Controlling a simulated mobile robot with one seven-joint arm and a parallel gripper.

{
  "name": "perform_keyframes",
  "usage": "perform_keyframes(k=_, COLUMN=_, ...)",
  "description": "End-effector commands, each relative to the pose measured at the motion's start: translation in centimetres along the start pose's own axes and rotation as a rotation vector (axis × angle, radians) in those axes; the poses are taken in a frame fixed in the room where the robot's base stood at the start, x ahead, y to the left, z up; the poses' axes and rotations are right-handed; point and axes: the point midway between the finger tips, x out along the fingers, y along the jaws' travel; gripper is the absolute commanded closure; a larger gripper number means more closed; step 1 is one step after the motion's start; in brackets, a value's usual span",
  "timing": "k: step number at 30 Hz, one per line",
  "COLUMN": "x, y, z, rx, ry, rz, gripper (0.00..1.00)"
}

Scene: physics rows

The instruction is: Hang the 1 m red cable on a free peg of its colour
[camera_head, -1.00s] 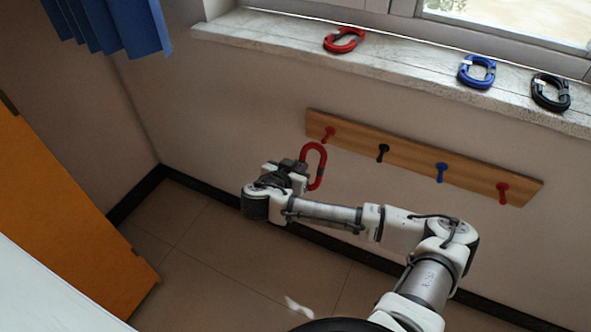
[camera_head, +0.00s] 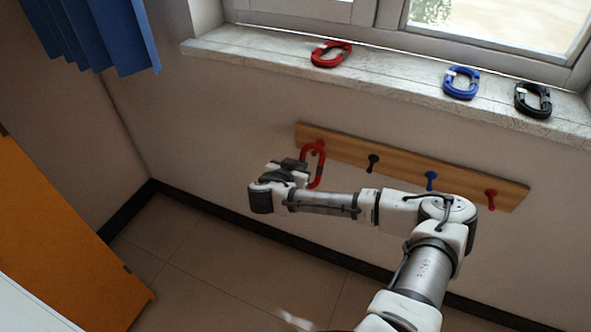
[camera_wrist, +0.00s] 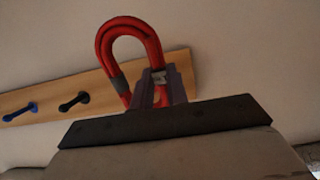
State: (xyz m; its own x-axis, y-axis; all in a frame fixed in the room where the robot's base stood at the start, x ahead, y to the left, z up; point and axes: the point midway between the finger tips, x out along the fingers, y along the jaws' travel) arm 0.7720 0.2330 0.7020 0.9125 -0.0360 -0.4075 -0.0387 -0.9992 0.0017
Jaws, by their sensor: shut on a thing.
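My gripper (camera_head: 303,168) is shut on a coiled red cable (camera_head: 318,181), which stands up as a long loop in front of the left end of the wooden peg board (camera_head: 400,163). In the wrist view the red cable (camera_wrist: 128,31) rises from between my fingers (camera_wrist: 160,88), with a dark band on one side. The left red peg (camera_head: 320,143) shows just behind the top of the loop in the head view; I cannot tell whether they touch. In the wrist view this peg is hidden. The right red peg (camera_head: 490,198) is bare.
A black peg (camera_head: 373,162) and a blue peg (camera_head: 431,180) are bare between the red ones. On the sill (camera_head: 225,48) lie another red coil (camera_head: 331,54), a blue coil (camera_head: 461,83) and a black coil (camera_head: 533,99). An orange panel (camera_head: 60,240) stands at left.

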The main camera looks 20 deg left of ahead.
Motion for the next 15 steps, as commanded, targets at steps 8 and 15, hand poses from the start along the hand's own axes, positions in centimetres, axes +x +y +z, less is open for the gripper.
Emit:
perform_keyframes(k=8, x=1.6, y=0.0, z=-0.8, rx=-0.003, ry=0.002, rz=0.001, gripper=1.00)
perform_keyframes(k=15, x=3.0, y=0.0, z=-0.1, rx=0.003, ry=0.000, rz=0.000, gripper=1.00)
